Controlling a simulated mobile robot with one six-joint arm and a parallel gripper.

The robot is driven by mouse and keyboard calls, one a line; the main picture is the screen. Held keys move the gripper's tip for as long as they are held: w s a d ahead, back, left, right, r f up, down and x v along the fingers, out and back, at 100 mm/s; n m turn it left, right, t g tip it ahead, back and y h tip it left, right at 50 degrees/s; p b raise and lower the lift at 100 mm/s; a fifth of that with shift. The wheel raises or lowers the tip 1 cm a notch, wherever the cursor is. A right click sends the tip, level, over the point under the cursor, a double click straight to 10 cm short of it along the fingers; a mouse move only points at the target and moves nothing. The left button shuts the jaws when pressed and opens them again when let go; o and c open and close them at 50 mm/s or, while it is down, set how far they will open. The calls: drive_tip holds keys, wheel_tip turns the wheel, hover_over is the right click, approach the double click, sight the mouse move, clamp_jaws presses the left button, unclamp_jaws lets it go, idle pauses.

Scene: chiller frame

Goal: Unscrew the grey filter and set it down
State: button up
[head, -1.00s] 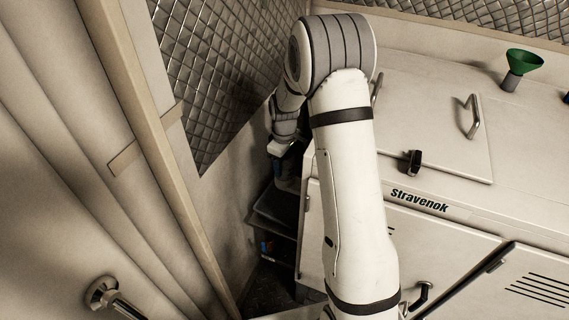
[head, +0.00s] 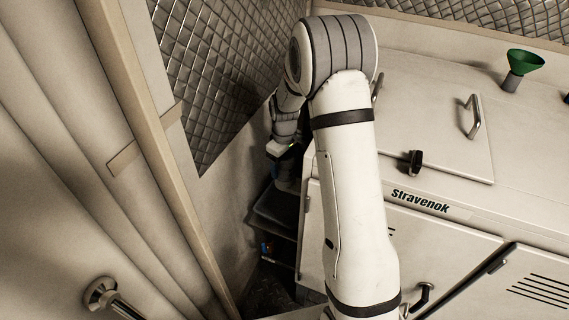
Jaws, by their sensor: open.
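My gripper (head: 284,168) is small in the head view, at the far end of my arm, in the narrow gap between the quilted wall and the white chiller cabinet. It points down and is open. A grey shape (head: 287,184) shows just below it, above a dark shelf. I cannot tell whether this shape is the grey filter or part of the gripper. The filter cannot be made out for certain, and my arm covers part of the view.
The dark shelf (head: 273,211) lies low in the gap, with small blue and orange items (head: 266,248) underneath. The chiller cabinet (head: 450,115) fills the right, with handles, a black knob (head: 412,161) and a green funnel (head: 524,62). A beige post (head: 150,130) stands left.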

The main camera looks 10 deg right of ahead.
drive_tip(key=m, duration=0.6)
drive_tip(key=shift+m+b, duration=0.35)
drive_tip(key=shift+m, duration=0.05)
drive_tip(key=m, duration=0.6)
drive_tip(key=shift+c, duration=0.5)
drive_tip(key=c, duration=0.9)
